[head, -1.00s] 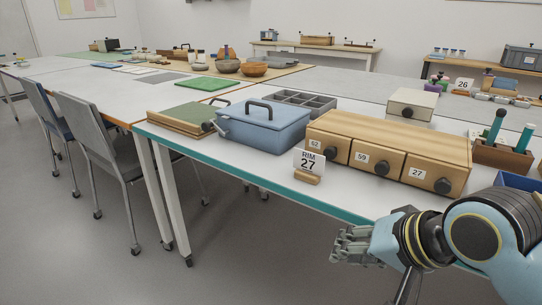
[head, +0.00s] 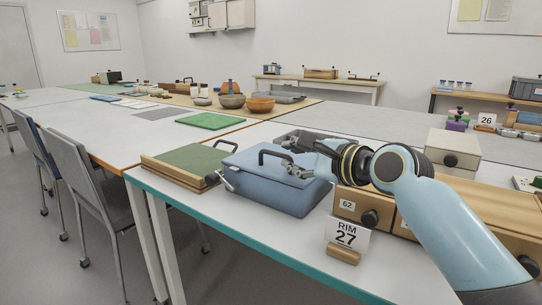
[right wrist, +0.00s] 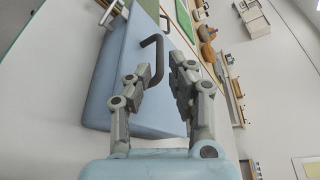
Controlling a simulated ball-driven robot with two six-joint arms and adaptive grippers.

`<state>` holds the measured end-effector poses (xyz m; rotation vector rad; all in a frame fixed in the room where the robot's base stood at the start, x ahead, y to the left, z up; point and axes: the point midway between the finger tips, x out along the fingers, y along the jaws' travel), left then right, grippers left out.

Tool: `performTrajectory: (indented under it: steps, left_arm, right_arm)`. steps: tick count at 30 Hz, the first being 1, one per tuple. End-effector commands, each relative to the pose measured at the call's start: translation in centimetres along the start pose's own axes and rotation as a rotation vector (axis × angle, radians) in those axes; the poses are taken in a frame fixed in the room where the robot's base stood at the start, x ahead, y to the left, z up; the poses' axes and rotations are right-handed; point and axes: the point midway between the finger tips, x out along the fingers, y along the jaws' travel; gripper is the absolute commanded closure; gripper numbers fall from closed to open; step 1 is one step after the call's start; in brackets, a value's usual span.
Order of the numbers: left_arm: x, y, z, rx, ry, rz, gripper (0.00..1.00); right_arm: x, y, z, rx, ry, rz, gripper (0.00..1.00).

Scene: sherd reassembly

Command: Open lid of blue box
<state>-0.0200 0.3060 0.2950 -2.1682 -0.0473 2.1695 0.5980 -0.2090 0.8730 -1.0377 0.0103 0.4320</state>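The blue box (head: 265,186) stands on the white table with its lid (head: 262,163) down. A dark handle (head: 272,155) arches up from the lid, and a metal latch (head: 225,183) shows at the box's left end. My right gripper (head: 292,167) is over the right part of the lid, close to the handle. The box (right wrist: 126,70) fills the left of that view. My left gripper is not in view.
A wooden drawer cabinet (head: 350,207) stands right of the box, partly hidden by my right arm. A RIM 27 sign (head: 346,234) stands in front of it. A green-topped board (head: 187,164) lies left of the box, and a grey divided tray (head: 300,138) lies behind it.

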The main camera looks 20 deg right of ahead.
Motion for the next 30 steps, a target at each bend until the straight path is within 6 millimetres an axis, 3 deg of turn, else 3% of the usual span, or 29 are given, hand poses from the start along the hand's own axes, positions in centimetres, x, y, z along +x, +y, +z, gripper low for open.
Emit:
performTrajectory:
  steps: [1,4,12,17,22,27,30]
  left_arm:
    - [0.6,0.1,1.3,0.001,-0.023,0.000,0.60]
    - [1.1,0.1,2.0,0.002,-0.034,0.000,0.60]
    - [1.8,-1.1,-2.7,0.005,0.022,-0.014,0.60]
    - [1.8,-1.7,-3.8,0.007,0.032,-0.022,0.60]
    - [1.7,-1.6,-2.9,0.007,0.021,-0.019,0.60]
    - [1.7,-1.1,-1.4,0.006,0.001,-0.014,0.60]
    - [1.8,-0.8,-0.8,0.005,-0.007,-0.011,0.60]
  right_arm:
    - [1.3,0.3,-0.1,0.002,0.000,-0.001,0.80]
    - [3.3,0.3,-0.1,0.002,-0.001,0.000,0.80]
    - [6.8,0.2,-0.1,-0.002,0.001,0.002,0.80]
    - [7.3,0.1,0.0,-0.003,0.001,0.001,0.80]
    - [7.2,0.1,0.0,-0.003,0.001,0.001,0.80]
    - [7.2,0.1,0.0,-0.003,0.001,0.002,1.00]
    - [7.2,0.1,0.0,-0.003,0.001,0.002,1.00]
